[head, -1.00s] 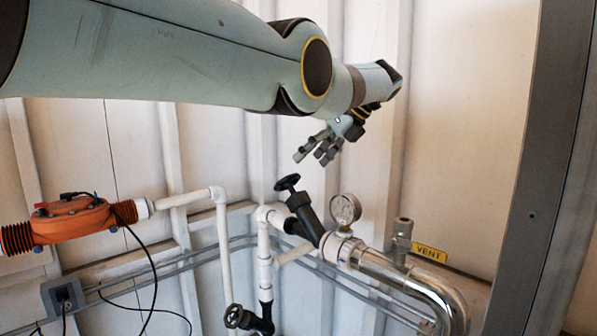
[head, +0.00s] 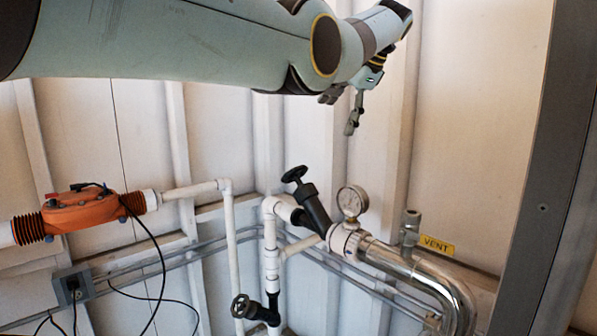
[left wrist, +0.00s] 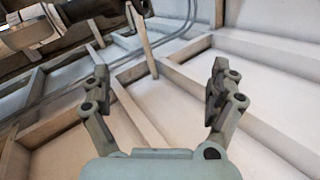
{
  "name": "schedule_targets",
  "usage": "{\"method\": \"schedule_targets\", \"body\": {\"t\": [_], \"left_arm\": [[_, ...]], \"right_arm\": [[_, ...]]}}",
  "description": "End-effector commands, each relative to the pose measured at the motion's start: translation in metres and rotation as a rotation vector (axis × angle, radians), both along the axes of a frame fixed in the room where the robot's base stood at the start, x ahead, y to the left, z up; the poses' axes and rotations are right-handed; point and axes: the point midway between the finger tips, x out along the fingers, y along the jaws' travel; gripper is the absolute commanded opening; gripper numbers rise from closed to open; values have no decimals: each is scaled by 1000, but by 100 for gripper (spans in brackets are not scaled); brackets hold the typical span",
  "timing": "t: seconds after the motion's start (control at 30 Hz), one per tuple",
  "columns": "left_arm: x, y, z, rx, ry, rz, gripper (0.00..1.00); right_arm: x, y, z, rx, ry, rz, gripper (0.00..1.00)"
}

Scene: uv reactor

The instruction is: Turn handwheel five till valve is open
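Two black handwheels show in the head view: an upper handwheel (head: 294,174) on a slanted black valve body (head: 313,208), and a lower handwheel (head: 241,306) on the white piping. I see no number on either, so I cannot tell which is five. My left gripper (head: 343,114) hangs above and right of the upper handwheel, clear of it, with its fingers downward. In the left wrist view the left gripper (left wrist: 160,78) is open, its fingers wide apart with nothing between them. My right gripper is not in view.
A pressure gauge (head: 352,201) stands just right of the upper valve, on a silver pipe (head: 438,284). A yellow VENT label (head: 437,245) is beyond. An orange unit (head: 82,211) with cables is at left. A grey post (head: 538,170) stands at right.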

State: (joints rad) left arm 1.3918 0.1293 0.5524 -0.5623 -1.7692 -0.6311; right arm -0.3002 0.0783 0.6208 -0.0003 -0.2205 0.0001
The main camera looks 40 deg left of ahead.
Motion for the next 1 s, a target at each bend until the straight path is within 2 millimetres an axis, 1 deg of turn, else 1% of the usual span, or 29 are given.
{"method": "schedule_targets", "body": {"t": [0.03, 0.13, 0.2, 0.27, 0.3, 0.37, 0.4, 0.47, 0.5, 0.57, 0.63, 0.73, 0.8, 0.83, 0.93, 1.0], "left_arm": [[2, 5, 4, -25, -143, 129, 92], [4, 13, 13, -102, -450, 415, 92], [1, 18, 17, -173, -658, 608, 92], [-6, 22, 19, -243, -827, 768, 92], [-12, 23, 19, -295, -936, 870, 92], [-25, 24, 18, -379, -1083, 1002, 92], [-35, 23, 17, -435, -1167, 1076, 92], [-51, 20, 12, -510, -1269, 1158, 92], [-64, 18, 7, -552, -1318, 1192, 92], [-82, 13, -3, -593, -1363, 1205, 92], [-103, 9, -19, -593, -1369, 1166, 92], [-120, 12, -48, -547, -1343, 1148, 92], [-125, 16, -65, -518, -1317, 1152, 92], [-126, 16, -70, -511, -1311, 1153, 92], [-124, 20, -79, -503, -1300, 1156, 92], [-119, 25, -84, -503, -1301, 1157, 92]], "right_arm": [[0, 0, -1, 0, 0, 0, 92], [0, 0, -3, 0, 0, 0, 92], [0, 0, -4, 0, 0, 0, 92], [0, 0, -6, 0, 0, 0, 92], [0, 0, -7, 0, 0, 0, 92], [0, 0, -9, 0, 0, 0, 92], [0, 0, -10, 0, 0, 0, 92], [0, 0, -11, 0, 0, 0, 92], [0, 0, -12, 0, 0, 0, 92], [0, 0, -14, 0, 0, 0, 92], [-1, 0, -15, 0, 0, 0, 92], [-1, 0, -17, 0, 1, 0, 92], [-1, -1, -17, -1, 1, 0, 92], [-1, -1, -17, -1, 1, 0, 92], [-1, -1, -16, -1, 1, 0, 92], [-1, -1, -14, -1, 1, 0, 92]]}}
